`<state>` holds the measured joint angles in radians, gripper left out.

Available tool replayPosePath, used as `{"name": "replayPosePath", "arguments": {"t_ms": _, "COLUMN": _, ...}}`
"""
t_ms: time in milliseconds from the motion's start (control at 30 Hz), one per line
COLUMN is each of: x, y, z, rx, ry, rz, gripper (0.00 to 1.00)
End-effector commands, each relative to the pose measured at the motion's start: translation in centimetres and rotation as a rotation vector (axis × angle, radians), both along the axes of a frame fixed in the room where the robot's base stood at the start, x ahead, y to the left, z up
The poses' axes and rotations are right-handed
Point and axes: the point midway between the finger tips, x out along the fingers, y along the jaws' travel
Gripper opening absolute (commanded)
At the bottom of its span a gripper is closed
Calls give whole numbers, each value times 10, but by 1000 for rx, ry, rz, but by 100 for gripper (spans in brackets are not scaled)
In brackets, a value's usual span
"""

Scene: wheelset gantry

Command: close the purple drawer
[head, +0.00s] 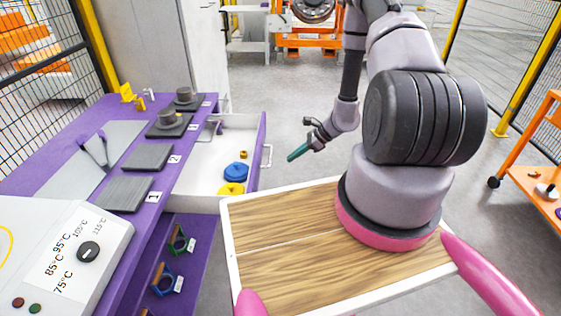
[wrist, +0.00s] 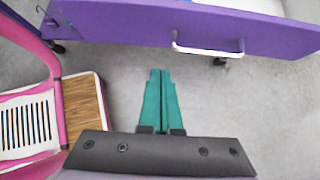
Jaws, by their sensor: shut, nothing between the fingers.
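The purple drawer (head: 262,150) stands pulled out from the purple workbench, to the right of the bench top. Its inside is white and holds a blue ring, a yellow ring and a small brass-coloured part. A white handle (wrist: 208,51) is on its purple front, which crosses the top of the wrist view. My gripper (head: 291,158) has green fingers, pressed together with nothing between them. It is in the air to the right of the drawer front, apart from it. In the wrist view the fingertips (wrist: 160,72) point toward the drawer front, below and left of the handle.
The workbench (head: 70,170) carries numbered grey pads, some with grey parts. A control box (head: 60,250) with a temperature dial is at the near left. A lower purple shelf (head: 190,240) holds coloured clamps. An orange cart (head: 540,150) stands at the right. Grey floor is clear beyond the drawer.

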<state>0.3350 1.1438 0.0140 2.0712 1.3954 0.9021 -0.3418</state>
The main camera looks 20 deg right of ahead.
Motion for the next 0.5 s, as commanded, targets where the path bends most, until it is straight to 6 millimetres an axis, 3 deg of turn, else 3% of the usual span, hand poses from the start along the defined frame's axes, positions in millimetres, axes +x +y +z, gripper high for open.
{"name": "replayPosePath", "arguments": {"t_ms": 400, "x": 17, "y": 58, "z": -60, "rx": 1, "ry": 1, "rz": 4, "gripper": 0}}
{"name": "replayPosePath", "arguments": {"t_ms": 500, "x": 24, "y": 74, "z": -62, "rx": 1, "ry": -3, "rz": 5, "gripper": 0}}
